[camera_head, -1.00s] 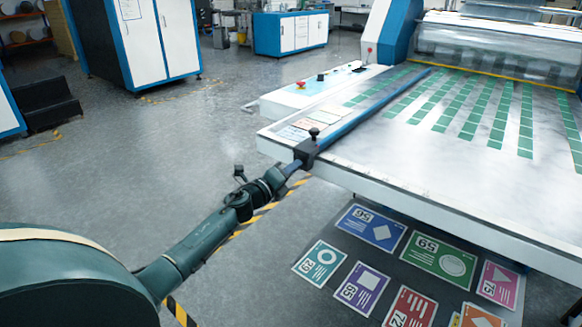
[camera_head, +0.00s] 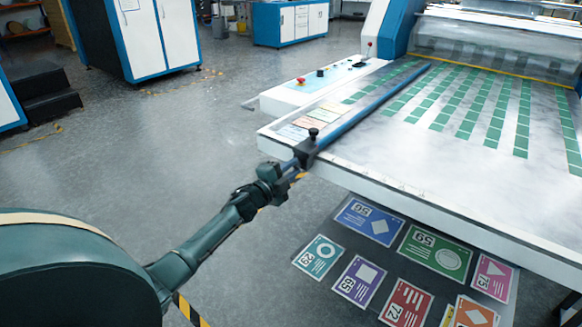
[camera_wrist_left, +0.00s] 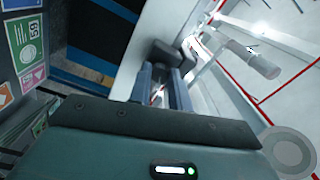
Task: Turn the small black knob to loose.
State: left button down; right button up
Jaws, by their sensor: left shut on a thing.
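A black clamp block (camera_head: 306,152) sits on the blue rail (camera_head: 365,105) at the near corner of the machine table. A black knob on a short stem (camera_head: 313,133) stands upright on top of it and is clear of my gripper. My left gripper (camera_head: 292,165) reaches the block's near left side. In the left wrist view its two fingers (camera_wrist_left: 160,88) are closed in on a dark part at the block, apparently the small black knob, which is mostly hidden between the fingertips. My right gripper is not in view.
The white machine table (camera_head: 450,195) spreads to the right, with green-printed sheets. A control panel with a red button (camera_head: 301,80) is behind the clamp. Printed cards (camera_head: 370,221) lie below the table edge. The floor left of the arm is clear.

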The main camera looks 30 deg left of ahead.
pick_arm(q)
jog(key=shift+n, duration=0.5)
jog(key=c, duration=1.3)
grip_release()
jog(key=s+p, duration=0.1)
jog(key=s, duration=1.2)
jog(key=shift+a, duration=0.45)
jog(key=shift+s+f, duration=0.1)
jog(key=shift+f, duration=0.05)
